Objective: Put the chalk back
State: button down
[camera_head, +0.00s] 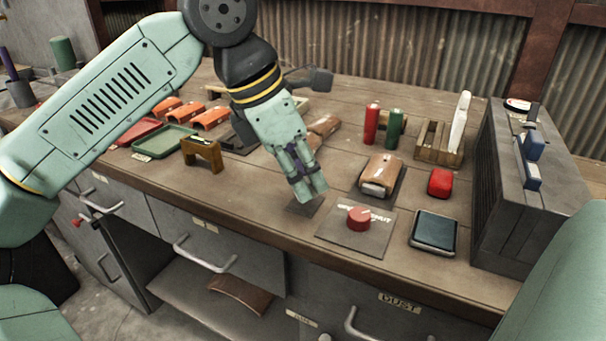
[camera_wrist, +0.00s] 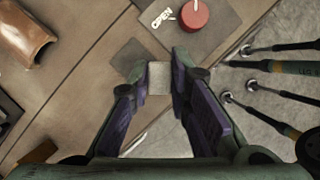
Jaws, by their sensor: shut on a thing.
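My gripper (camera_head: 310,190) reaches down over the front part of the workbench, just above a small dark square pad (camera_head: 306,207). In the wrist view my gripper (camera_wrist: 160,82) has its two purple-sided fingers closed on a pale, blocky piece that looks like the chalk (camera_wrist: 160,77). The dark pad (camera_wrist: 130,58) lies beside it in that view. In the head view the fingers hide the held piece. I cannot tell which holder on the bench belongs to the chalk.
A red button (camera_head: 359,218) on a grey plate lies right of my gripper, with a dark-screened device (camera_head: 434,232) beyond. A brown block (camera_head: 381,174), a red box (camera_head: 440,183) and a slotted wooden holder (camera_head: 448,155) stand behind. A grey cabinet (camera_head: 515,180) bounds the right.

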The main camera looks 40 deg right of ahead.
jog(key=shift+w+d+f+p, duration=0.1)
jog(key=shift+w+d+p, duration=0.2)
jog(key=shift+w+d, duration=0.85)
jog(key=shift+w+f, duration=0.15)
jog(key=shift+f, duration=1.7)
jog(key=shift+f, duration=0.15)
jog(key=c, duration=1.5)
grip_release()
jog(key=shift+r+p, duration=0.3)
jog(key=shift+p, duration=0.05)
jog(key=b+v, duration=0.1)
jog(key=v, duration=1)
jog(key=shift+a+r, duration=0.3)
jog(key=shift+r, duration=0.05)
